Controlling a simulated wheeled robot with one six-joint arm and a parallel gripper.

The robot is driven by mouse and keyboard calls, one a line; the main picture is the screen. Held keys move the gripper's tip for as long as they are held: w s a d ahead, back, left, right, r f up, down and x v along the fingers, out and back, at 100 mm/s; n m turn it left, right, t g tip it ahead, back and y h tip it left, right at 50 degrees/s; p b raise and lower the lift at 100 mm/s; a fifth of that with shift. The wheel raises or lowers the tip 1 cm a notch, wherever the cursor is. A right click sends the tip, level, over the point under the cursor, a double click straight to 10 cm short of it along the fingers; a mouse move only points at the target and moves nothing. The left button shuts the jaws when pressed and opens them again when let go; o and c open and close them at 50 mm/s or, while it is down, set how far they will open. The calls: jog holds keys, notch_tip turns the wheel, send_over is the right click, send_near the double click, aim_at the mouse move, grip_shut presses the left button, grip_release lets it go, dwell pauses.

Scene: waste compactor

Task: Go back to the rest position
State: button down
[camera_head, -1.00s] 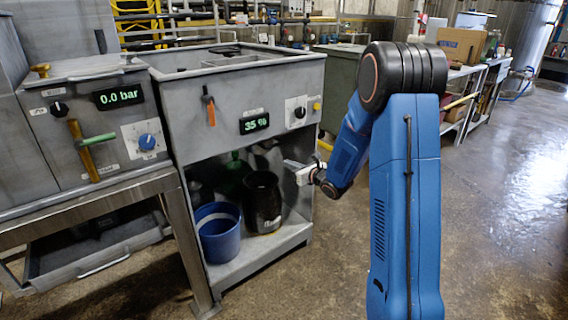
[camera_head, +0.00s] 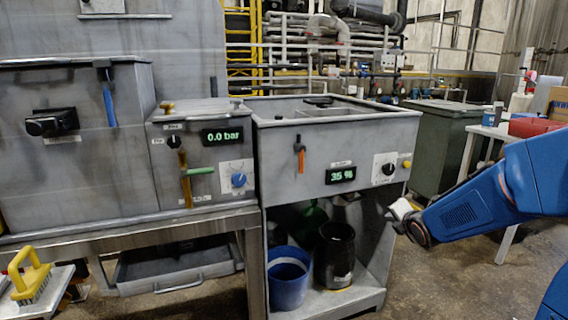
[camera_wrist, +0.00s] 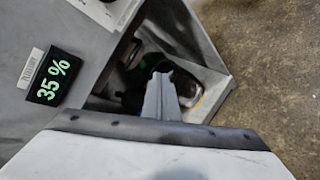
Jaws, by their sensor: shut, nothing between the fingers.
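My gripper (camera_head: 398,212) is in front of the right edge of the grey unit with the 35 % display (camera_head: 341,174), beside its open lower bay. Its white-grey end points left toward the cabinet, and my blue arm comes in from the right edge of the picture. In the wrist view the gripper fingers (camera_wrist: 161,92) are together, with nothing between them. The wrist view looks down past the display (camera_wrist: 55,78) into the lower bay. I cannot tell how far the fingertips are from the side panel.
The lower bay holds a blue bucket (camera_head: 287,282) and a black container (camera_head: 335,255). To the left are the 0.0 bar panel (camera_head: 222,136) and a yellow-handled brush (camera_head: 30,278). A green-grey cabinet (camera_head: 440,145) stands behind. Floor shows at the right.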

jog(key=s+a+m+g, duration=0.2)
jog(key=s+m, duration=0.6)
jog(key=s, duration=0.5)
jog(key=s+a+m+g, duration=0.2)
jog(key=s+m, duration=0.6)
jog(key=s, duration=0.6)
jog(key=s+a+m+g, duration=0.3)
jog(key=s+m, duration=0.6)
jog(key=s, duration=0.5)
jog(key=shift+r+g, duration=0.4)
jog(key=shift+r, duration=0.05)
